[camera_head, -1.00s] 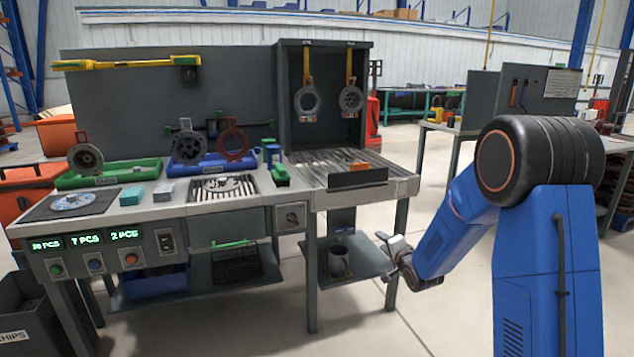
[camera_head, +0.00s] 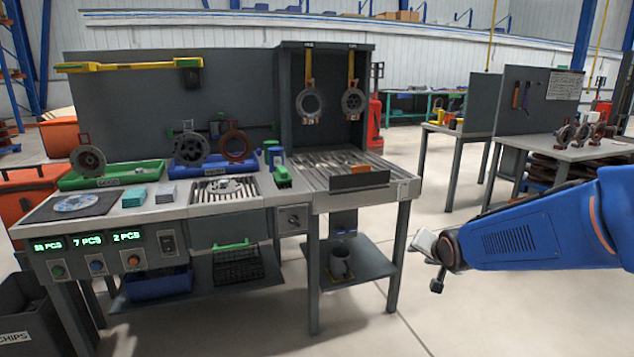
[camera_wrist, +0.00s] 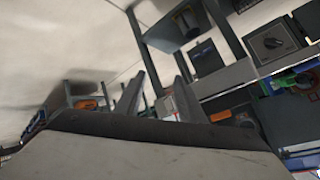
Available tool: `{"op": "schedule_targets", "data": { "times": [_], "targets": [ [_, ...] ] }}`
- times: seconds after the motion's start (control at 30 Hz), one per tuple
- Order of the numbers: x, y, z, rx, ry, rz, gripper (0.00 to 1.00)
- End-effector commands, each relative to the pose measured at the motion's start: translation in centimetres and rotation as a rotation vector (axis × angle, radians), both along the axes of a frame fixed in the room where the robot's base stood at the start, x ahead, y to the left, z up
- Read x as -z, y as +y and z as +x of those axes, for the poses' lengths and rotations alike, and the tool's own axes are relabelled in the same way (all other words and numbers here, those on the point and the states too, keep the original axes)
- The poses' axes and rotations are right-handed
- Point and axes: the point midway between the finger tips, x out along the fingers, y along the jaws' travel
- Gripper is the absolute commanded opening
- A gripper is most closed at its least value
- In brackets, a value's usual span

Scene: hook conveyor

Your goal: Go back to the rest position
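My gripper (camera_head: 430,262) is at the end of my blue arm, right of the workbench (camera_head: 398,188) and in front of it, over the open floor. In the wrist view two grey fingers (camera_wrist: 158,95) stand apart with nothing seen between them. The gripper touches nothing that I can see. Two ring-shaped parts hang from yellow hooks in the dark cabinet: a left one (camera_head: 309,103) and a right one (camera_head: 352,102). Grey round parts stand by the green tray (camera_head: 140,178) and the blue tray (camera_head: 215,170), with a reddish ring (camera_head: 234,144) beside them.
The bench's lower shelf (camera_head: 372,262) holds a grey mug-like container (camera_head: 340,262). A second table (camera_head: 585,152) with ring parts stands behind my arm at the right. A dark chips bin (camera_head: 28,312) is at lower left. Floor between the bench and my arm is clear.

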Motion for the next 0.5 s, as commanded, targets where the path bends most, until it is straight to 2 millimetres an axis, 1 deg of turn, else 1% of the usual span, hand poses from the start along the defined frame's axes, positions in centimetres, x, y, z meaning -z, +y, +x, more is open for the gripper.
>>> {"op": "schedule_targets", "data": {
  "times": [0.03,0.2,0.37,0.5],
  "targets": [
    [-0.6,-0.1,-1.4,-0.008,0.015,-0.02,0.36],
    [-1.2,-0.5,-6.1,-0.052,0.089,-0.098,0.36],
    [-1.6,-0.8,-10.7,-0.1,0.162,-0.16,0.36],
    [-1.8,-0.9,-14.9,-0.15,0.224,-0.21,0.36]
  ]
}}
